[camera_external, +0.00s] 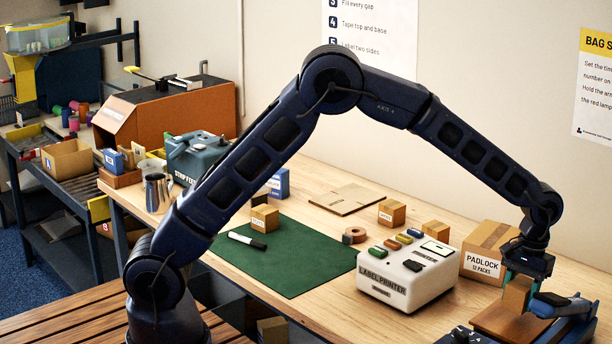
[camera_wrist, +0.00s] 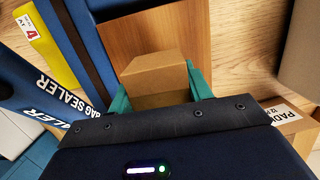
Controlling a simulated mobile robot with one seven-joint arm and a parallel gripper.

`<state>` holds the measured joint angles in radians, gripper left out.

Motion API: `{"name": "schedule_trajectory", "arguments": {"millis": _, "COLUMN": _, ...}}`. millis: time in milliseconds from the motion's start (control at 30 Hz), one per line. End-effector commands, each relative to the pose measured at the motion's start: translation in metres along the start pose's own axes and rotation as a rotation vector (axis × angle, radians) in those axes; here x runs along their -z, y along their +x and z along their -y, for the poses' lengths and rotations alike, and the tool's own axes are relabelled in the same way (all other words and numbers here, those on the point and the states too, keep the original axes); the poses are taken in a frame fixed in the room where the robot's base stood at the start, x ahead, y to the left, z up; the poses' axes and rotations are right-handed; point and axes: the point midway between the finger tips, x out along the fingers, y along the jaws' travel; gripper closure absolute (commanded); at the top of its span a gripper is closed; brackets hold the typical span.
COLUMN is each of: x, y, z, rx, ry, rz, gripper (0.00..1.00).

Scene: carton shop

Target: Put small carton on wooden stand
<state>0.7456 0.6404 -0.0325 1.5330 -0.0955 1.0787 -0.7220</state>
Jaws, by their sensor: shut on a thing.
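My gripper (camera_external: 520,280) is at the right end of the table, pointing down. Its green fingers (camera_wrist: 158,92) are shut on a small brown carton (camera_wrist: 155,75), one finger on each side. The carton (camera_external: 515,294) is upright in the external view. The wooden stand, a flat reddish-brown board (camera_external: 496,321), lies directly under the carton; it also shows behind the carton in the wrist view (camera_wrist: 185,28). I cannot tell whether the carton's base touches the board.
A blue bag sealer (camera_external: 556,304) stands right against the stand. A padlock carton (camera_external: 482,262) is just behind it, and a white label printer (camera_external: 405,282) is to the left. Small cartons (camera_external: 391,212) and a green mat (camera_external: 290,262) lie farther left.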

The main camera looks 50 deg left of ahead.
Motion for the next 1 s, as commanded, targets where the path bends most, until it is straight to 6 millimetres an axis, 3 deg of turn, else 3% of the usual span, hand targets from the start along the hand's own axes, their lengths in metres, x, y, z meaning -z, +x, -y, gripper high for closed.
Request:
{"name": "schedule_trajectory", "arguments": {"millis": 200, "x": 0.004, "y": 0.027, "z": 0.0, "rx": 0.001, "ry": 0.0, "rz": 0.0, "gripper": 0.73}}
{"name": "schedule_trajectory", "arguments": {"millis": 600, "x": 0.005, "y": 0.032, "z": 0.0, "rx": 0.0, "ry": 0.0, "rz": 0.0, "gripper": 0.73}}
{"name": "schedule_trajectory", "arguments": {"millis": 633, "x": 0.005, "y": 0.031, "z": 0.0, "rx": 0.0, "ry": 0.0, "rz": 0.0, "gripper": 0.44}}
{"name": "schedule_trajectory", "arguments": {"millis": 700, "x": 0.005, "y": 0.031, "z": 0.0, "rx": 0.0, "ry": 0.0, "rz": 0.0, "gripper": 0.31}}
{"name": "schedule_trajectory", "arguments": {"millis": 1000, "x": 0.005, "y": 0.03, "z": 0.0, "rx": 0.0, "ry": 0.0, "rz": 0.0, "gripper": 0.29}}
